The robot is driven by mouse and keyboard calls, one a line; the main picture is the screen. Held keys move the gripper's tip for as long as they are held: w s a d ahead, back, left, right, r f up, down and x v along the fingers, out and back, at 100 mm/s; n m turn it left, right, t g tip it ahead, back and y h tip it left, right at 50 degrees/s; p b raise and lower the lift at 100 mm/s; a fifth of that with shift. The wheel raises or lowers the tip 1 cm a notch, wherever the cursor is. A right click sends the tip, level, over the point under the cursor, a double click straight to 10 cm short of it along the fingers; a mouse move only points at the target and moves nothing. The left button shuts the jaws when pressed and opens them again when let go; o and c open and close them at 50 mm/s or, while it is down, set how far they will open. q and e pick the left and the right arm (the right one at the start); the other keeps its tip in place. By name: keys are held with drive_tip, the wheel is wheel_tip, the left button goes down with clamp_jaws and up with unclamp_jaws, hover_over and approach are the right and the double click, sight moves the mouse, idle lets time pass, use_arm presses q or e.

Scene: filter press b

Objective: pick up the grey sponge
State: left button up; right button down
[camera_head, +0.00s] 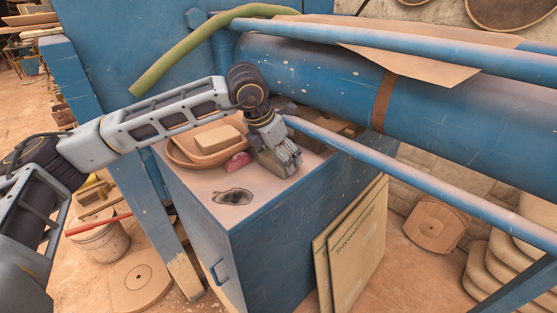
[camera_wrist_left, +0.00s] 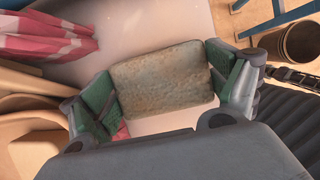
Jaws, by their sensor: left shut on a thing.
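The grey sponge (camera_wrist_left: 163,82) is a mottled grey-brown block with rounded corners in the left wrist view. It sits between the two green-padded fingers of my left gripper (camera_wrist_left: 166,88), which is shut on it. In the head view my left gripper (camera_head: 280,166) points down at the top of the blue cabinet (camera_head: 245,210), right of the wooden dish. My right gripper is not in view.
A wooden dish (camera_head: 181,153) holding a pale block (camera_head: 217,139) and a red-and-white cloth (camera_head: 237,162) lie beside the gripper. A dark ragged patch (camera_head: 233,197) marks the cabinet top. Blue rods and a large blue cylinder (camera_head: 300,70) are close behind and to the right.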

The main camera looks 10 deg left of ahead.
use_arm(q)
drive_tip(key=shift+r, duration=0.1)
drive_tip(key=shift+r+b, duration=0.55)
drive_tip(key=shift+r, duration=4.35)
